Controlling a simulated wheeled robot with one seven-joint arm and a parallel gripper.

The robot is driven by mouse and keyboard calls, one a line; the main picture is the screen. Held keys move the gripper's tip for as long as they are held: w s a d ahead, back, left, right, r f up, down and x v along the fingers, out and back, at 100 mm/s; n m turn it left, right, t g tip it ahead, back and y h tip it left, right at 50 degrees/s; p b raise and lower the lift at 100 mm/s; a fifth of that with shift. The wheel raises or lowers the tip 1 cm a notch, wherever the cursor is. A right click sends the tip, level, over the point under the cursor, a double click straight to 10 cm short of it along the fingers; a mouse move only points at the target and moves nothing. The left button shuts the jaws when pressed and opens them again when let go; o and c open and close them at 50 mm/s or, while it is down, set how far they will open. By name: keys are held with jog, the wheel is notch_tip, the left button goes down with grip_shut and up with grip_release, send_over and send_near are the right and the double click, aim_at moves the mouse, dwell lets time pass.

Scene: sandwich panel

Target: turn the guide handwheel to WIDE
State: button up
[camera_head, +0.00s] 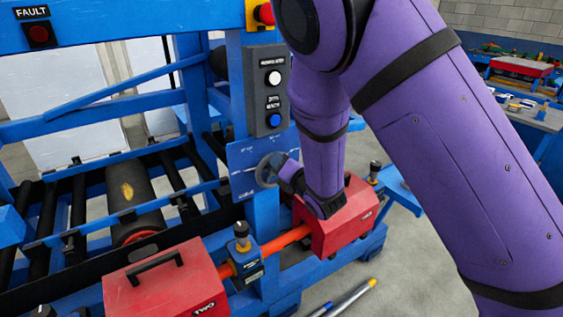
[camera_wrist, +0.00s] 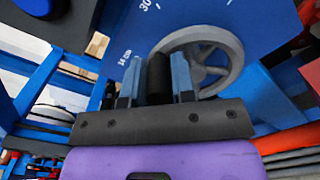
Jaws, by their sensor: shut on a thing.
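The guide handwheel (camera_wrist: 236,60) is a grey spoked wheel on a blue plate (camera_wrist: 262,20) with white markings. In the wrist view, my gripper (camera_wrist: 159,75) is shut on the wheel's dark upright handle (camera_wrist: 159,78), with one finger on each side of it. In the head view, the handwheel (camera_head: 265,170) shows at the lower middle of the blue plate (camera_head: 245,155), and my gripper (camera_head: 283,172) reaches it from the right. The plate's lettering is too small or cut off to read fully, and the wheel's pointer is not clear.
A grey button box (camera_head: 267,90) with a white and a blue button sits above the plate. Red boxes (camera_head: 165,282) and (camera_head: 340,222) a second red box stand below, joined by an orange bar (camera_head: 288,237). Rollers (camera_head: 95,200) lie left.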

grip_shut()
jog(key=o, duration=0.9)
grip_release()
jog(key=shift+s, duration=0.15)
jog(key=v, duration=1)
jog(key=shift+s+d, duration=0.2)
jog(key=shift+s, duration=0.05)
